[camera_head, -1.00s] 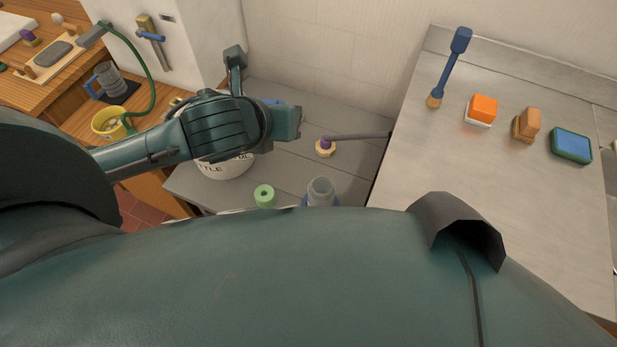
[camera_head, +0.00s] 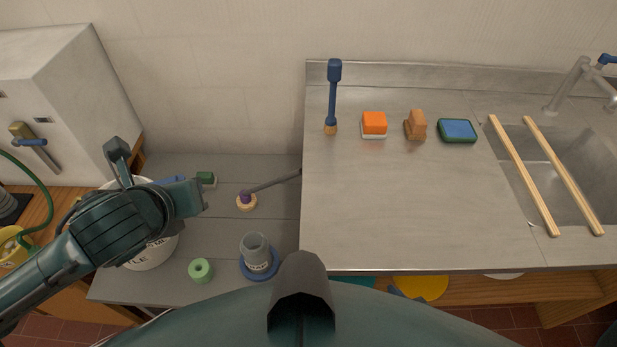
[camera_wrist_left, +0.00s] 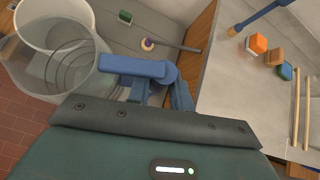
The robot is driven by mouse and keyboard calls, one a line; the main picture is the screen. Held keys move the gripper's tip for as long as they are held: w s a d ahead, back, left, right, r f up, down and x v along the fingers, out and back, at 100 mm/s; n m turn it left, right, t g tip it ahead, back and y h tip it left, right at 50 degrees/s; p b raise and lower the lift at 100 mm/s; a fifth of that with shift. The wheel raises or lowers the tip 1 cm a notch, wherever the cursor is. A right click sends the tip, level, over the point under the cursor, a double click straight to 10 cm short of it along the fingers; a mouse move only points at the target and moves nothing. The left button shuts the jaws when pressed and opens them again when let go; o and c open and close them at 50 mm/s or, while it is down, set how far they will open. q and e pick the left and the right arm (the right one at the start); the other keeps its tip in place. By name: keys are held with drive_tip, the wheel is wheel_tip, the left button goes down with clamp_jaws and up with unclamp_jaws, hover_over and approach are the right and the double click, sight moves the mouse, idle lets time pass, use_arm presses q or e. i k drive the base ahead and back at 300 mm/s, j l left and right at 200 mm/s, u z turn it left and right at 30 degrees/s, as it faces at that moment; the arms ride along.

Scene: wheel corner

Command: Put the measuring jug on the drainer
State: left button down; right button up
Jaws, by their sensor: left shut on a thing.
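In the wrist view the jug is see-through, at the left, in front of a white bucket.
A brush, orange block, brown brush and blue-green sponge (camera_head: 457,130) line the back of the steel. Two wooden bars (camera_head: 522,175) cross the sink (camera_head: 585,165).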

sight(383, 199)
drive_tip(key=z, duration=0.8)
drive_tip(key=l+z, duration=0.25)
drive_tip(key=z, duration=0.2)
drive_tip(key=l+z, duration=0.2)
drive_tip(key=z, duration=0.25)
drive_tip(key=l, duration=0.25)
